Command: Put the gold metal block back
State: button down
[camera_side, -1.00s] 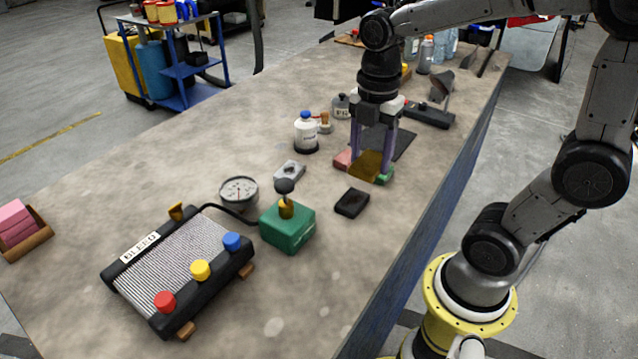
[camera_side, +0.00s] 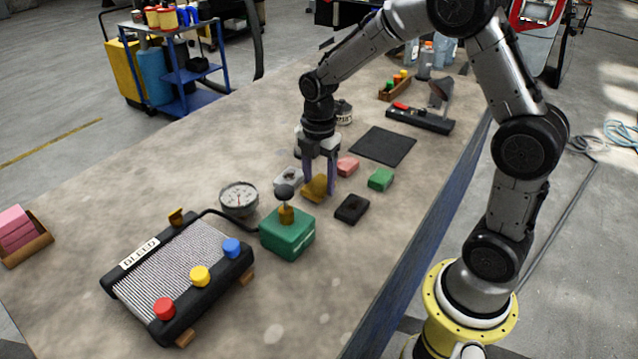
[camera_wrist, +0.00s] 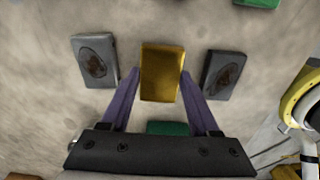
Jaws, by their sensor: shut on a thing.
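The gold metal block (camera_side: 314,188) is between the fingers of my gripper (camera_side: 319,185), which is shut on it. In the side view it is low over the table, tilted, just behind the green box with the black-knobbed lever (camera_side: 288,232). I cannot tell whether it touches the table. In the wrist view the gold block (camera_wrist: 161,72) is between the purple fingers (camera_wrist: 160,90), with a grey block bearing a dark round spot on its left (camera_wrist: 95,62) and a similar dark block on its right (camera_wrist: 222,74).
A pink block (camera_side: 347,166) and a green block (camera_side: 380,179) lie to the right. The dark block (camera_side: 351,208) and grey block (camera_side: 289,178) flank my gripper. A dial gauge (camera_side: 239,197) and button panel (camera_side: 180,270) stand left. A black mat (camera_side: 383,146) lies bare behind.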

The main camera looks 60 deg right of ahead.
jog(key=shift+f, duration=0.65)
jog(key=shift+f, duration=0.15)
jog(key=shift+c, duration=0.6)
grip_release()
